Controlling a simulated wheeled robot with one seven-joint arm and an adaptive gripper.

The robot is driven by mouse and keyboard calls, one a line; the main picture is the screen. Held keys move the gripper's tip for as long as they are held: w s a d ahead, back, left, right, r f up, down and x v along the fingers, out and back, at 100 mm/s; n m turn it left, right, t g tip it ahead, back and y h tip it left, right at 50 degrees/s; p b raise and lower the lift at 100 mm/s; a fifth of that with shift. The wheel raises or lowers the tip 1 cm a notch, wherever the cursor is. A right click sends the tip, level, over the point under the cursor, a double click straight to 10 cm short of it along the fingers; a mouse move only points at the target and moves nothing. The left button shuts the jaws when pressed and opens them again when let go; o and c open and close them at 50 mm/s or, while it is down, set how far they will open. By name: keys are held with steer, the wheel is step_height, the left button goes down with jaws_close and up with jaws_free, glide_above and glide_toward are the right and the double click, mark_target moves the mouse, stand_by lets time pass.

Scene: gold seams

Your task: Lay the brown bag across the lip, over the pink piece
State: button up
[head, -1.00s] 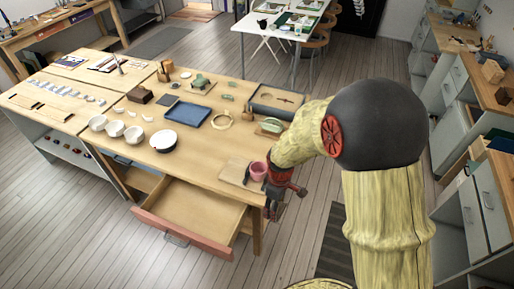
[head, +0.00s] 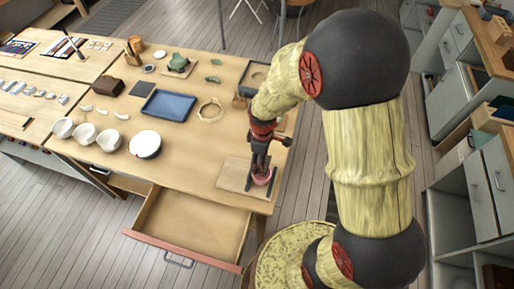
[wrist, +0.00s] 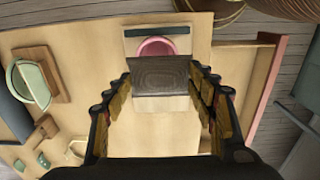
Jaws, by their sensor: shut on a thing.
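The pink piece (head: 262,180) is a small round cup-like thing on a pale board (head: 235,174) near the table's front right corner. In the wrist view its rim (wrist: 157,44) shows just beyond the brown bag (wrist: 160,72), which hides its near part. The bag looks grey-brown with a paler lower face. My gripper (head: 261,166) points down at the pink piece, with its fingers shut on the bag (wrist: 162,90). In the head view my fingers hide the bag. I cannot tell whether the bag touches the lip.
A drawer (head: 195,222) stands open at the table's front, left of the board. A white round dish (head: 145,144), several white bowls, a blue tray (head: 168,104) and a gold ring (head: 211,110) are on the table. Bare tabletop lies left of the board.

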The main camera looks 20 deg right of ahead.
step_height(320, 180, down, 6)
steer(key=b, duration=0.4)
stand_by(0.3)
steer(key=shift+f+b, duration=0.3)
steer(key=shift+f, duration=0.1)
stand_by(1.0)
steer(key=o, duration=1.4)
steer(key=o, duration=0.4)
steer(key=shift+o, duration=0.7)
steer(key=shift+r, duration=0.1)
